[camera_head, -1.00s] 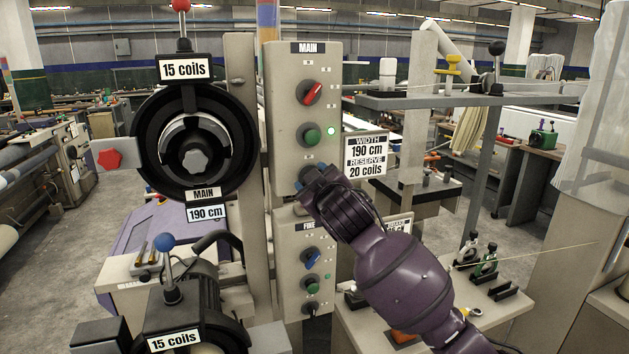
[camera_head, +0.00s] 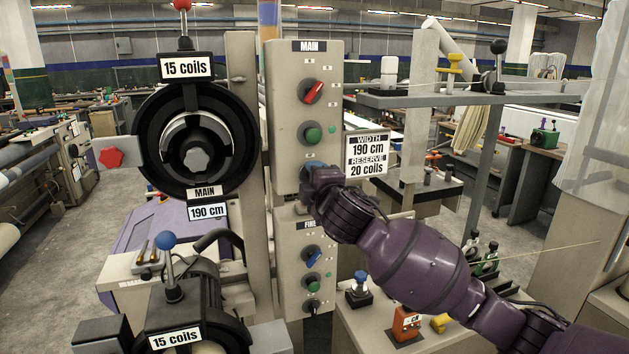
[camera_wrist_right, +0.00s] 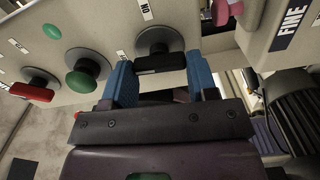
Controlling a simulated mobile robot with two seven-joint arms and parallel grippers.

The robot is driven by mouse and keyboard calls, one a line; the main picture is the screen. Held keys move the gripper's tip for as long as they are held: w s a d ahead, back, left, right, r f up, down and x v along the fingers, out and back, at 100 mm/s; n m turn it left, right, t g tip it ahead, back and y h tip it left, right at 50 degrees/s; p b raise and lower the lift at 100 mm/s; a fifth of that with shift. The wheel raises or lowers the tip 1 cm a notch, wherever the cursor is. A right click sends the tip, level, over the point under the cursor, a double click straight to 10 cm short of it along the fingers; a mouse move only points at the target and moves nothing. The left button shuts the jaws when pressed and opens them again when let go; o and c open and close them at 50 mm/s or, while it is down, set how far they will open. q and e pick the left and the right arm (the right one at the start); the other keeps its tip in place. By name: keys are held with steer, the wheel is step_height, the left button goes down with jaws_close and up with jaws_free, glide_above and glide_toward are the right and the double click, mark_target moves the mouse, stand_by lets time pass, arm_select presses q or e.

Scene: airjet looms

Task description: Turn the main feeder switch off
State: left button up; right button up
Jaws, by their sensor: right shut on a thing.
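The main feeder panel (camera_head: 290,72), labelled MAIN, stands upright at the centre of the head view. Its lowest control, a black switch knob (camera_wrist_right: 160,62), shows between the blue fingers of my right gripper (camera_wrist_right: 161,78) in the right wrist view. The gripper is shut on this knob, one finger at each side. In the head view my right gripper (camera_head: 313,180) covers most of the knob. Above it are a green button (camera_head: 312,134) and a red knob (camera_head: 313,91). My left gripper is out of view.
The FINE panel (camera_head: 290,260) with a blue knob sits just below. A width sign (camera_head: 366,155) stands close on the right. A black coil feeder (camera_head: 197,150) is to the left. A table with small levers (camera_head: 360,286) lies below my right arm.

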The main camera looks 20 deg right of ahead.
steer(key=shift+n, duration=0.6)
steer(key=o, duration=0.9)
steer(key=shift+o, duration=0.2)
steer(key=s+b, duration=0.1)
steer(key=s, duration=1)
steer(key=shift+d+b, duration=0.2)
steer(key=shift+b, duration=0.2)
steer(key=shift+w, duration=0.1)
